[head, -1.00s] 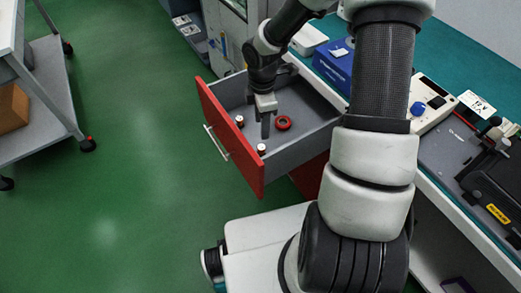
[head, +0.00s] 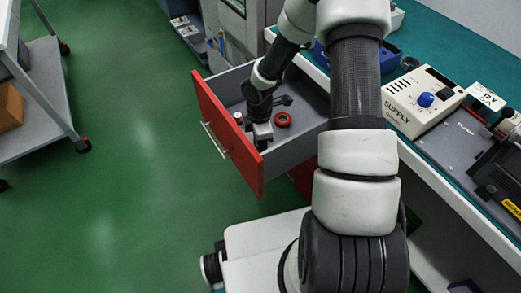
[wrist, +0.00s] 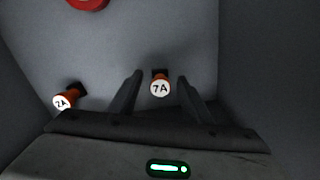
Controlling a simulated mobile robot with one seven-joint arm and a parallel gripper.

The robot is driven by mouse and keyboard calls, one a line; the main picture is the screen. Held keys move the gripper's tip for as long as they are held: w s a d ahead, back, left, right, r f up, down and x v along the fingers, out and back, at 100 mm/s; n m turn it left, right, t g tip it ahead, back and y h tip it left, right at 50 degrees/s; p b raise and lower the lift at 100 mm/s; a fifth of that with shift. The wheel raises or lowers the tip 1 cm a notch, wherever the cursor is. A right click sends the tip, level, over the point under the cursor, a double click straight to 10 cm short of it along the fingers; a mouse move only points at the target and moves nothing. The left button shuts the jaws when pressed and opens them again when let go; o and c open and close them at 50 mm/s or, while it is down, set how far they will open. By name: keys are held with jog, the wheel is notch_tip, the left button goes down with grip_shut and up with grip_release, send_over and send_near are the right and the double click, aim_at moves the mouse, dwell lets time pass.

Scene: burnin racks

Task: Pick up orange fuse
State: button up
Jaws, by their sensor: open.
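An orange fuse with a white end marked 7A (wrist: 160,79) stands in the drawer in the wrist view, between the two fingers of my gripper (wrist: 160,76). The fingers are open on either side of it, with a visible gap on both sides. A second orange-looking fuse, marked 2A (wrist: 67,98), is left of the left finger. In the head view my gripper (head: 262,143) is down inside the drawer near its front panel and hides the 7A fuse. A small fuse (head: 238,116) shows by the panel farther back.
The open drawer has a red front (head: 226,135) and grey walls. A red ring (head: 283,120) lies on its floor; it also shows in the wrist view (wrist: 88,3). The bench right of the drawer holds a supply box (head: 424,100).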

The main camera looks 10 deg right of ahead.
grip_shut()
